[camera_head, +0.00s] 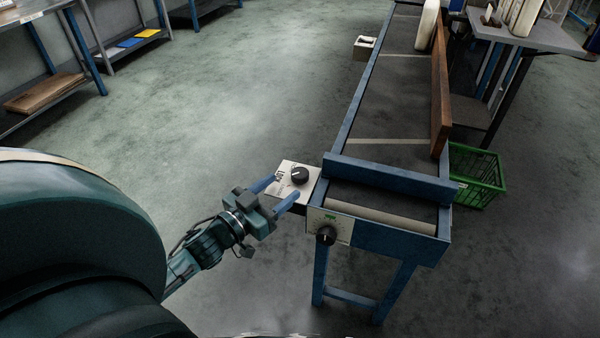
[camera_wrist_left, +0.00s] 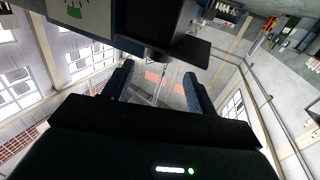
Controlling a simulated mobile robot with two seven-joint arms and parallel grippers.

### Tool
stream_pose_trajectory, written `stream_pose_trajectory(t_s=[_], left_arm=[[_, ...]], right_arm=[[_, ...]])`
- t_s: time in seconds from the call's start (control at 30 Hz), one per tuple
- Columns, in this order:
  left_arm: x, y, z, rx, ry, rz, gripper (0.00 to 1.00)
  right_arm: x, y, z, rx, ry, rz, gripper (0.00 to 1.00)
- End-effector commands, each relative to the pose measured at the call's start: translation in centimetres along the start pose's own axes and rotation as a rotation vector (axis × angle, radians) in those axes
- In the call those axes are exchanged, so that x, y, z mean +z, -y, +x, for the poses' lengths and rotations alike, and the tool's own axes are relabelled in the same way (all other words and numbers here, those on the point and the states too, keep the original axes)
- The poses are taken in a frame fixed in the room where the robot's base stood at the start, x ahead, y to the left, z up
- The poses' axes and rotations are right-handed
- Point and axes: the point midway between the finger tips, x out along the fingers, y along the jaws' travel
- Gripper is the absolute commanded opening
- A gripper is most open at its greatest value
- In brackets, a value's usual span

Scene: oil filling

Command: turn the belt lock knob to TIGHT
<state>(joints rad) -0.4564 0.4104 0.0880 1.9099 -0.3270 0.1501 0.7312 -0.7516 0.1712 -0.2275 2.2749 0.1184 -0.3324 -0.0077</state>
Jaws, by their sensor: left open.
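Two black knobs are on the near end of the conveyor. One knob (camera_head: 300,175) sits on a pale top plate (camera_head: 286,180) with small markings at the left side. The other knob (camera_head: 326,236) is on the pale front panel (camera_head: 343,229), which has a green mark. The lettering is too small to read, so I cannot tell which one is the belt lock. My left gripper (camera_head: 284,190) is open and empty, its blue fingers beside the top plate and left of the front panel. In the left wrist view its fingers (camera_wrist_left: 160,85) are apart with nothing between them.
The conveyor (camera_head: 395,110) runs away to the back, with a brown board along its right side. A green crate (camera_head: 478,175) stands right of it. A grey table (camera_head: 530,35) is at the back right. The floor left of the conveyor is clear.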

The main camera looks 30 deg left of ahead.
Motion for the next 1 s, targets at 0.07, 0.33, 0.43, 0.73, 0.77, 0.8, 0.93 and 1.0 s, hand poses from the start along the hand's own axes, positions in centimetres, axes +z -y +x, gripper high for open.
stream_pose_trajectory(t_s=[0.07,0.33,0.43,0.73,0.77,0.8,0.93,1.0], left_arm=[[-0.1,0.0,1.9,0.001,-0.004,0.003,0.57],[0.0,0.0,6.2,0.000,-0.001,0.001,0.57],[0.0,0.0,7.0,0.000,0.000,0.000,0.57],[0.1,0.0,7.5,0.000,0.002,0.001,0.57],[0.1,0.0,7.5,0.000,0.001,0.001,0.57],[0.1,0.0,7.5,0.000,0.001,0.001,0.57],[0.1,0.0,7.5,0.000,0.001,0.001,0.48],[0.1,0.0,7.4,0.000,0.001,0.001,0.42]], right_arm=[[0.0,0.0,0.0,0.000,-0.004,-0.001,0.36],[0.0,0.1,-0.2,0.000,-0.008,0.000,0.36],[0.2,0.1,-0.3,0.000,-0.005,0.000,0.36],[0.2,0.1,-0.3,0.001,-0.007,-0.001,0.36],[0.2,0.1,-0.3,0.001,-0.007,-0.001,0.36],[0.1,0.1,-0.3,0.001,-0.007,-0.001,0.36],[0.1,0.1,-0.3,0.001,-0.009,-0.002,0.36],[0.0,0.1,-0.3,0.001,-0.010,-0.002,0.36]])
